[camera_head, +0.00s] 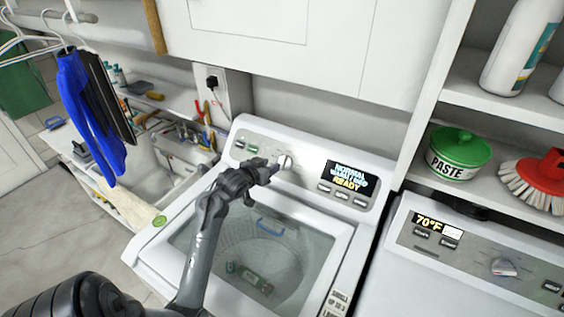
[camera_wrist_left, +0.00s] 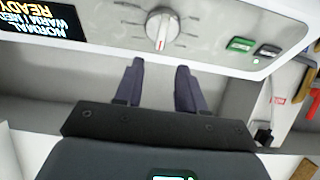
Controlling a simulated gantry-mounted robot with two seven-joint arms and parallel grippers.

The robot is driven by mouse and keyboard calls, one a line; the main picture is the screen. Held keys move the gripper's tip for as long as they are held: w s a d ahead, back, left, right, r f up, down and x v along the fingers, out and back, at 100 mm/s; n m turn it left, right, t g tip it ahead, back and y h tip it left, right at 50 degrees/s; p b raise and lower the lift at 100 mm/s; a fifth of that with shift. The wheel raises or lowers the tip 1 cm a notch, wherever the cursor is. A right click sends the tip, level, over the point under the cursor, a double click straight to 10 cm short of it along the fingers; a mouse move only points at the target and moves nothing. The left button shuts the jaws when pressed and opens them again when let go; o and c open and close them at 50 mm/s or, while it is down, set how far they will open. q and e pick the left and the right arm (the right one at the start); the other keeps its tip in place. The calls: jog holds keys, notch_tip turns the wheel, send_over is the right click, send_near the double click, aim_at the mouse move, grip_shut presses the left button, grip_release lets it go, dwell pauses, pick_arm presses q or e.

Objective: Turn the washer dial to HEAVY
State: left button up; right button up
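The washer (camera_head: 150,258) stands in the middle, with its control panel at the back. Its round dial (camera_head: 285,162) is white with a red mark; it also shows at the top of the left wrist view (camera_wrist_left: 162,28). My left gripper (camera_head: 268,170) is just in front of the dial. In the left wrist view its two dark fingers (camera_wrist_left: 157,85) are apart with nothing between them, and the dial lies beyond their tips, apart from them. My right gripper is not in view.
A second machine (camera_head: 425,210) at the right shows 70°F. A green PASTE tub (camera_head: 459,150) and a red brush (camera_head: 545,180) sit on the shelf above it. The washer's tub below my left arm holds a few items. Blue clothing (camera_head: 85,110) hangs at the left.

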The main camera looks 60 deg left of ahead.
aim_at(284, 159)
pick_arm(q)
jog(key=x, duration=0.8)
jog(key=shift+w+a+f+p, duration=0.2)
jog(key=shift+w+f+p, duration=0.1)
jog(key=shift+p, duration=0.1)
grip_shut()
